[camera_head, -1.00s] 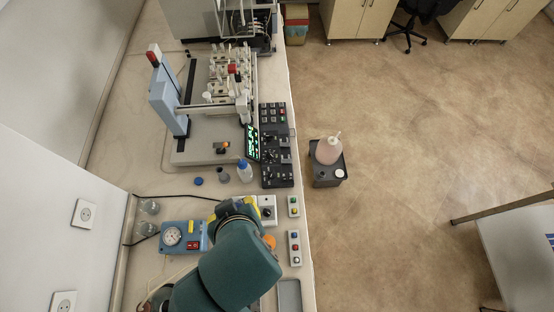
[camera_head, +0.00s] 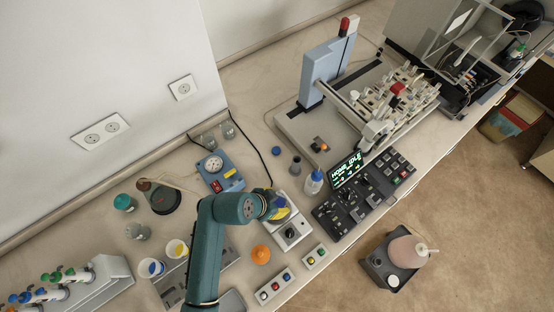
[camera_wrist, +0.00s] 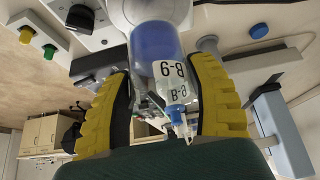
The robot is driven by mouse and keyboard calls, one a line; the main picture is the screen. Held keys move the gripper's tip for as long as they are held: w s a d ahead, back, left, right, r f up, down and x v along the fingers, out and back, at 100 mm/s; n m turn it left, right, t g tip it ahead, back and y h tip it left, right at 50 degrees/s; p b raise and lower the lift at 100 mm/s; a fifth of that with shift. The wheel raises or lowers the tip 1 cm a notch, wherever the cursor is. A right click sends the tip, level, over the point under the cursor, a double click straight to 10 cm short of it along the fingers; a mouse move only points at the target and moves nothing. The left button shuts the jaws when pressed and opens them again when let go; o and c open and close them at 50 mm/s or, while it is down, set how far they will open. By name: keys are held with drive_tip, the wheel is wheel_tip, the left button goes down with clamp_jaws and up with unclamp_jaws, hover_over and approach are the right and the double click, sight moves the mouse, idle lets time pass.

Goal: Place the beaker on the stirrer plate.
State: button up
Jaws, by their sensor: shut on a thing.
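The beaker (camera_wrist: 155,42), clear with blue liquid and a B-9 label, sits between the yellow fingers of my gripper (camera_wrist: 165,105) in the wrist view, which looks upside down. My gripper is shut on it. In the head view my gripper (camera_head: 277,206) is over the far-left end of the white stirrer plate (camera_head: 291,235), which has a black knob on its front. The beaker is mostly hidden there by the gripper. In the wrist view the beaker's base is close to the stirrer plate (camera_wrist: 102,38). I cannot tell whether they touch.
Button boxes (camera_head: 274,287) and an orange object (camera_head: 261,256) lie in front. A control panel (camera_head: 364,190) is further right.

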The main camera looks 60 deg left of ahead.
drive_tip(key=shift+w+f, duration=0.1)
drive_tip(key=shift+f, duration=2.1)
drive_tip(key=shift+f, duration=0.15)
drive_tip(key=o, duration=1.3)
drive_tip(key=shift+c, duration=0.2)
drive_tip(key=shift+r, duration=0.35)
drive_tip(key=v, duration=1.1)
drive_tip(key=shift+s+r, duration=0.25)
drive_tip(key=shift+s, duration=0.05)
